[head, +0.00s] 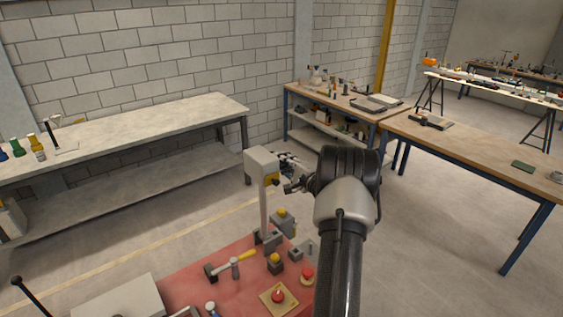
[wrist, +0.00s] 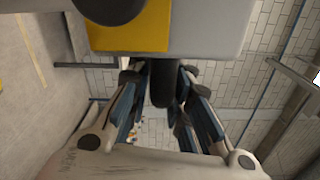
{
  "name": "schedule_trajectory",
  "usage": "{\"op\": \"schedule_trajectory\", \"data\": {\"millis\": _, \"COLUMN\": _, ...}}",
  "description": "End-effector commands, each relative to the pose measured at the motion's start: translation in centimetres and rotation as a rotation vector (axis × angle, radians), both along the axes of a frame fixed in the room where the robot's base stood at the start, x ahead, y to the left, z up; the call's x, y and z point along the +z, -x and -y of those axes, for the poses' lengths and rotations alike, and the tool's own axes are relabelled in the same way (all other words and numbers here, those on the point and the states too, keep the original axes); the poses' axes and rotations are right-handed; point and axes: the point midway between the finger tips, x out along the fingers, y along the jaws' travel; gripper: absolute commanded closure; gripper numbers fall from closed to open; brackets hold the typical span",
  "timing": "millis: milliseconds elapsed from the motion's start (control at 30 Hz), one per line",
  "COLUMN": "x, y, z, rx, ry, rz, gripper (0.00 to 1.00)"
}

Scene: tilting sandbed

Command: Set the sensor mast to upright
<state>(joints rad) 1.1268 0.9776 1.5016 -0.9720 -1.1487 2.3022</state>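The sensor mast stands at the far end of the red bench, its pale post (head: 264,210) rising from a dark grey base with a slight lean to the left in the picture. Its grey box head (head: 262,160) has a yellow panel, also large at the top of the wrist view (wrist: 140,32). My gripper (head: 287,176) is at the right side of the head. In the wrist view my gripper's fingers (wrist: 164,88) are spread on either side of a dark round bar (wrist: 163,92) below the box. Firm contact with the bar does not show.
A long workbench (head: 130,125) lines the wall; open floor lies between.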

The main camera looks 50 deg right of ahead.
Motion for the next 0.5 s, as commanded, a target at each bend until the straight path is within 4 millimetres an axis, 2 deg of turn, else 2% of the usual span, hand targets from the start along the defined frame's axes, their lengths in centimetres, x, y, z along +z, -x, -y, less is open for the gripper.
{"op": "schedule_trajectory", "data": {"millis": 33, "x": 0.81, "y": 0.24, "z": 0.65, "rx": -0.015, "ry": 0.008, "rz": 0.011, "gripper": 0.74}}
{"op": "schedule_trajectory", "data": {"millis": 200, "x": 0.69, "y": 0.27, "z": 0.66, "rx": -0.015, "ry": 0.008, "rz": 0.009, "gripper": 0.64}}
{"op": "schedule_trajectory", "data": {"millis": 500, "x": 0.34, "y": 0.29, "z": 0.35, "rx": -0.009, "ry": 0.005, "rz": 0.005, "gripper": 0.64}}
